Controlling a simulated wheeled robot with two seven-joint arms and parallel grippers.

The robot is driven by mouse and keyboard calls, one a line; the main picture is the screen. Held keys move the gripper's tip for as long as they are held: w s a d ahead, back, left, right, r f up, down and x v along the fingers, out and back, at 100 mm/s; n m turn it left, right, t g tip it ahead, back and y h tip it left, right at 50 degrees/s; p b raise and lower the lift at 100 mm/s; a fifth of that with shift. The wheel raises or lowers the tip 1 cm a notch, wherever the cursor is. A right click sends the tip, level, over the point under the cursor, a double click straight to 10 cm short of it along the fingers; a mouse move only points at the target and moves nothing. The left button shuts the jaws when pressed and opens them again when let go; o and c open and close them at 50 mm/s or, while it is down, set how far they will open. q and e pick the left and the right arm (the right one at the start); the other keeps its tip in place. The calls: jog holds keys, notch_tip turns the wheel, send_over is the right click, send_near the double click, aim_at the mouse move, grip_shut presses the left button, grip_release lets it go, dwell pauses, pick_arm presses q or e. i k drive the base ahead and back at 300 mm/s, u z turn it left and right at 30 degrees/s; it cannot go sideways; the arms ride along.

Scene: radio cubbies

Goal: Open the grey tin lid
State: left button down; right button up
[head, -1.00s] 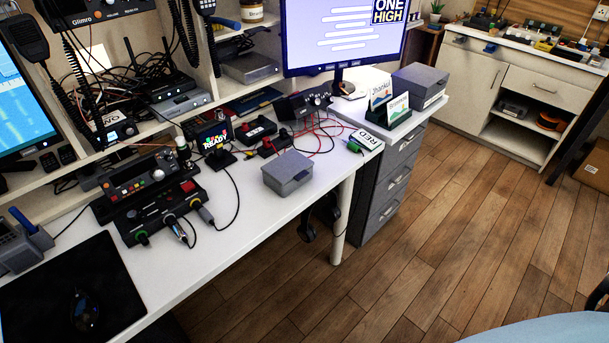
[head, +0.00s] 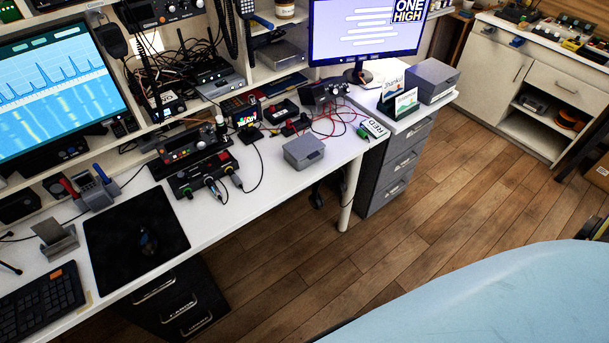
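A small grey tin (head: 303,152) with its lid shut stands on the white desk, near the desk's right end and front edge. A latch shows on its front side. Neither of my grippers is in the head view, so nothing of mine is seen touching the tin.
Radio units (head: 195,160) with cables stand left of the tin. Red wires and small devices lie behind it, below a monitor (head: 365,35). A black mat (head: 130,240) with a mouse lies at the desk's front left. A grey drawer cabinet (head: 400,165) stands right. Wooden floor (head: 330,275) in front is open.

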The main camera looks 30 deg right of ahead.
aim_at(306, 146)
jog(key=u, duration=0.4)
jog(key=k, duration=0.85)
jog(key=z, duration=0.75)
jog(key=i, duration=1.35)
